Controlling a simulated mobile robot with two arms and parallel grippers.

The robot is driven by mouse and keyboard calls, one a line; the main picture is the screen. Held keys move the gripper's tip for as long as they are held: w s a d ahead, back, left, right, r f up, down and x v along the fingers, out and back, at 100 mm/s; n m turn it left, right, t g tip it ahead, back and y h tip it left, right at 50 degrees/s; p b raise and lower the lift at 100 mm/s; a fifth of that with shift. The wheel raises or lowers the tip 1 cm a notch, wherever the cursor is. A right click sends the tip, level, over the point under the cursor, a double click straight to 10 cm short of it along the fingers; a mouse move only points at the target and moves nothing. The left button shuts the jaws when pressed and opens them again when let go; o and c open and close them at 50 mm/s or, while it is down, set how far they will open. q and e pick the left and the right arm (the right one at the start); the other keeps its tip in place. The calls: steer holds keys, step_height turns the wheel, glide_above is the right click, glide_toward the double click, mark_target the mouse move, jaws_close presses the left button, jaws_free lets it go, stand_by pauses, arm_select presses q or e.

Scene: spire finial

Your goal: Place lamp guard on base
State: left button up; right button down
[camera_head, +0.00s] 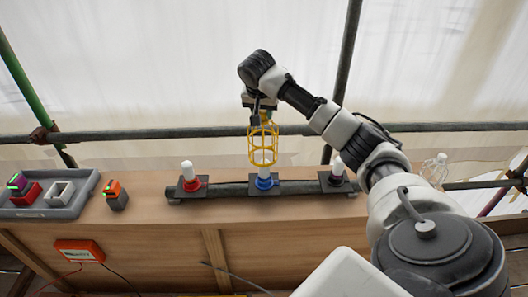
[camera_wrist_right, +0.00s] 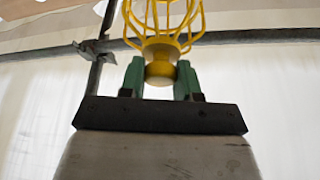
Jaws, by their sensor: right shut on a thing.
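The lamp guard (camera_head: 250,145) is a yellow wire cage, hanging upright from my right gripper (camera_head: 260,116) in the head view. In the right wrist view, the green fingers of my right gripper (camera_wrist_right: 160,78) are shut on the guard's round yellow knob (camera_wrist_right: 160,73). The cage is above the blue base (camera_head: 265,183), its lower end overlapping the white bulb there. I cannot tell how far the bulb is inside. A red base (camera_head: 193,184) and a dark purplish base (camera_head: 338,178) flank it, each with a white bulb. My left gripper is not in view.
The bases stand on dark plates along a dark bar (camera_head: 226,189) on the wooden bench (camera_head: 140,207). A grey tray (camera_head: 84,205) and an orange-and-grey device (camera_head: 116,196) sit at left. A clear bottle (camera_head: 436,168) stands at right. Scaffold poles run behind.

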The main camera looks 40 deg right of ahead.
mark_target(264, 132)
steer(key=x, duration=0.2)
steer(key=shift+s+f+b, duration=0.25)
steer(key=shift+f+b, duration=0.1)
steer(key=shift+f, duration=0.1)
step_height(264, 132, down, 5)
steer(key=shift+f+p, duration=0.15)
steer(key=shift+p, duration=0.75)
step_height(264, 132, down, 4)
steer(key=shift+r+p, duration=0.1)
steer(key=shift+p, duration=0.45)
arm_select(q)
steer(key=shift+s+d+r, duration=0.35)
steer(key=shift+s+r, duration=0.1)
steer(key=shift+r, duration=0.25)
arm_select(e)
steer(key=shift+f, duration=0.55)
steer(key=c, duration=0.8)
jaws_free()
